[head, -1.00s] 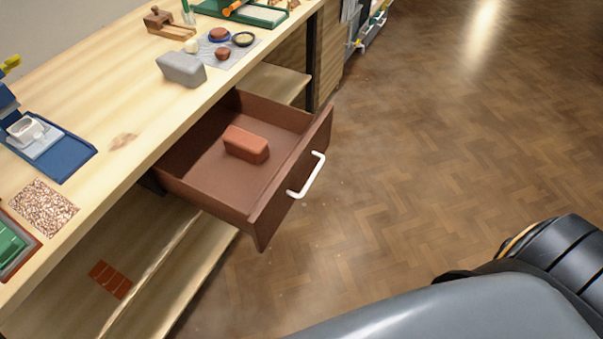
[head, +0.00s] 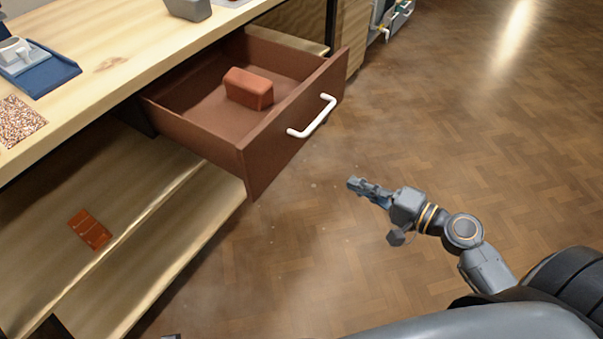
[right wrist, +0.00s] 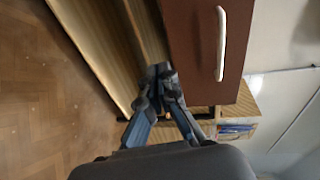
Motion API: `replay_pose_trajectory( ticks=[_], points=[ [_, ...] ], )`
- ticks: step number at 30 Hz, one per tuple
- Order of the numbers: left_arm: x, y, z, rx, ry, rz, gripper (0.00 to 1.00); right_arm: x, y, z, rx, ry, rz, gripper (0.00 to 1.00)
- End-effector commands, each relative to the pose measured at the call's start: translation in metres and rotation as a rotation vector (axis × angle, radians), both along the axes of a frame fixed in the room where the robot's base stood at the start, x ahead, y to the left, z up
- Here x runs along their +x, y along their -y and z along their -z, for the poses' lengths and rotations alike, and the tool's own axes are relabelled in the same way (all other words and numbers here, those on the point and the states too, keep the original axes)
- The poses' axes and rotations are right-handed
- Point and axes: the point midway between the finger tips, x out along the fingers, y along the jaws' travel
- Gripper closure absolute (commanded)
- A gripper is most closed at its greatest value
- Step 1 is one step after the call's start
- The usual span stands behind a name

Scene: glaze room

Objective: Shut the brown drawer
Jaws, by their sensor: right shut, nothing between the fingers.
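The brown drawer (head: 262,150) is pulled out from under the wooden bench, with its white bar handle (head: 313,117) on the front. A reddish-brown block (head: 249,88) lies inside it. My right gripper (head: 356,185) is shut and empty, in front of the drawer, to the right of and below the handle in the head view, apart from it. In the right wrist view the shut fingertips (right wrist: 160,72) point toward the drawer front (right wrist: 190,60), and the handle (right wrist: 221,45) shows to their right. My left gripper is not seen clearly.
The bench top (head: 110,70) holds a grey block (head: 188,9), a blue tray (head: 45,78) and a speckled tile (head: 15,120). A lower shelf (head: 150,220) holds a red-brown slab (head: 90,230). The wooden floor (head: 440,120) before the drawer is clear.

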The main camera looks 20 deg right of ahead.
Motion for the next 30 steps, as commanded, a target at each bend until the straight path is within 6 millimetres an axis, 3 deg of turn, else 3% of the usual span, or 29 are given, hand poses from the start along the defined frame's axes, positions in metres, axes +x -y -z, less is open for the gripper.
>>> replay_pose_trajectory(
  ticks=[3,7,13,21,30],
  points=[
    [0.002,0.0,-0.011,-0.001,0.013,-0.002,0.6,-0.009,-0.02,-0.041,0.098,0.068,-0.072,1.0],
    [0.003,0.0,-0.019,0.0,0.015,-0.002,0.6,-0.013,-0.03,-0.062,0.141,0.091,-0.103,1.0],
    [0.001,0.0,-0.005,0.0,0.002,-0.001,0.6,0.007,-0.046,-0.067,0.142,0.095,-0.108,1.0],
    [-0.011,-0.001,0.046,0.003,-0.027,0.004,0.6,0.049,-0.078,-0.068,0.143,0.095,-0.105,1.0],
    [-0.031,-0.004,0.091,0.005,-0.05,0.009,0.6,0.084,-0.104,-0.066,0.143,0.092,-0.103,1.0]
  ],
)
